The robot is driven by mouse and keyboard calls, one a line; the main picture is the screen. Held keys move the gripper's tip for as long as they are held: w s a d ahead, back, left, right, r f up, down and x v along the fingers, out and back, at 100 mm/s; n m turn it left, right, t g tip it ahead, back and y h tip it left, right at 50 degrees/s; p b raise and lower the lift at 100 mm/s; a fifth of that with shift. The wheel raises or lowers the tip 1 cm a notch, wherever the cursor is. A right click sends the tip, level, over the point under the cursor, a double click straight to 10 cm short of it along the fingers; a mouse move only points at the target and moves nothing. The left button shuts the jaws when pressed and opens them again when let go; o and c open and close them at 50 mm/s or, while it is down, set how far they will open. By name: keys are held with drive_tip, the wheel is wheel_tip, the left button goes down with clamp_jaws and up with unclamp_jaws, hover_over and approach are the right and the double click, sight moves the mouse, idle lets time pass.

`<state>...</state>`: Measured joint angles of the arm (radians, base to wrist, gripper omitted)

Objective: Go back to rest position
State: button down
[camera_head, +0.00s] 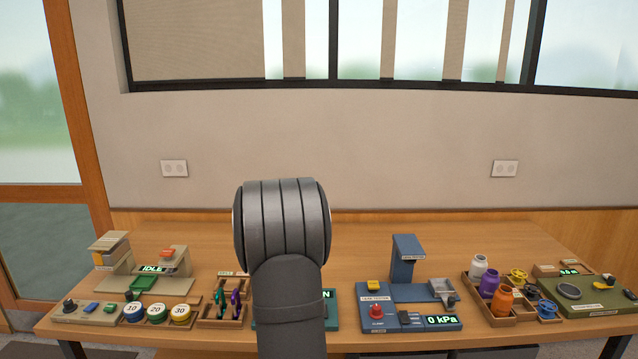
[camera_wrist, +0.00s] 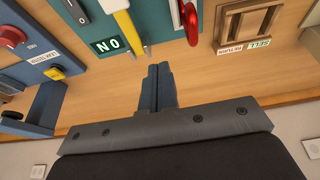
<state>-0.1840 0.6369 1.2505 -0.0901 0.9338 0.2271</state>
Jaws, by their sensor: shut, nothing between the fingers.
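My gripper (camera_wrist: 160,72) shows in the wrist view with its fingers together and nothing between them. It is over the wooden table (camera_wrist: 215,75), near a teal device (camera_wrist: 150,22) with a display and a yellow upright piece (camera_wrist: 124,25). In the head view my arm rises in the middle of the picture and hides the gripper. It also covers most of the teal device (camera_head: 331,312), of which only the right side shows clearly.
A blue tester (camera_head: 378,300) stands right of my arm. Farther right are a wooden tray (camera_head: 505,321) with bottles and a green device (camera_head: 590,300). On the left are a beige station (camera_head: 118,268), numbered discs (camera_head: 156,312) and a two-slot tray (camera_head: 207,318). The table's back is mostly clear.

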drive_tip(key=shift+t, duration=0.4)
drive_tip(key=shift+w+a+r, duration=0.15)
drive_tip(key=shift+a+r, duration=0.05)
drive_tip(key=shift+a, duration=0.6)
drive_tip(key=shift+w+a+r, duration=0.2)
drive_tip(key=shift+a, duration=0.6)
drive_tip(key=shift+w+a+r, duration=0.15)
drive_tip(key=shift+a+r, duration=0.05)
drive_tip(key=shift+a, duration=0.6)
